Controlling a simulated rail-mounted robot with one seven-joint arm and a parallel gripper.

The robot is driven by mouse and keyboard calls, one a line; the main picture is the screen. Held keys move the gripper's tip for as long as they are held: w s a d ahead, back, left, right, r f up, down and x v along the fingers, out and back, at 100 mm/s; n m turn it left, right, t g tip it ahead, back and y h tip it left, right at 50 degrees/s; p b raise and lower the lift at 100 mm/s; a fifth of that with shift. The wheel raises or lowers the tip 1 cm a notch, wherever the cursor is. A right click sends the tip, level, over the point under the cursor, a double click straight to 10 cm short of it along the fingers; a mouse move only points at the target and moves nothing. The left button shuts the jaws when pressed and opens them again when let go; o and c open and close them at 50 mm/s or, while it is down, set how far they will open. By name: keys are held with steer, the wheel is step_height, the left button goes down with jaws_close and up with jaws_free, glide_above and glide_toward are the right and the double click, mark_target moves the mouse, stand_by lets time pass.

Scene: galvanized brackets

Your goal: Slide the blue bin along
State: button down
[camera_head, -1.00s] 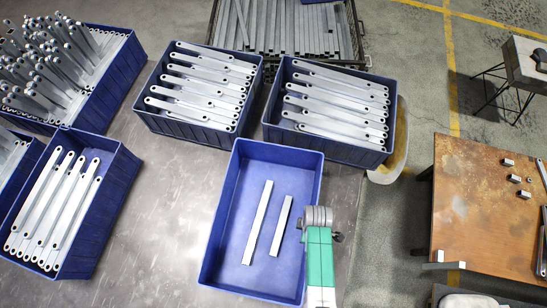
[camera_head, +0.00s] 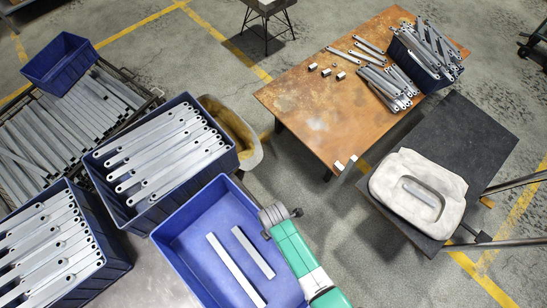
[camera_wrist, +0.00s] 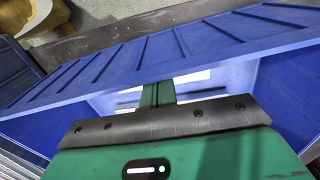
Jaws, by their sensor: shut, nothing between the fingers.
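The blue bin (camera_head: 170,245) stands at the bottom centre of the head view, in front of the filled bins, with two flat grey bars (camera_head: 235,270) lying on its floor. My green and white arm comes in from the bottom right and ends over the bin's right side. In the wrist view, my gripper (camera_wrist: 157,90) is shut and empty. Its green fingers reach down at the bin's rim, and their tips are hidden behind the ribbed blue wall (camera_wrist: 150,55). I cannot tell whether they touch the wall.
A blue bin full of brackets (camera_head: 225,160) stands close behind, another (camera_head: 115,262) to the left. A yellowish padded seat (camera_head: 250,150) is behind the bin. A rusty-topped table (camera_head: 310,95) and a dark table (camera_head: 480,140) stand to the right, across open floor.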

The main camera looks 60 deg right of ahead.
steer(key=w+a+r+p, duration=0.1)
steer(key=a+r, duration=0.2)
steer(key=r, duration=0.7)
steer(key=shift+w+a+p, duration=0.3)
steer(key=shift+a, duration=0.05)
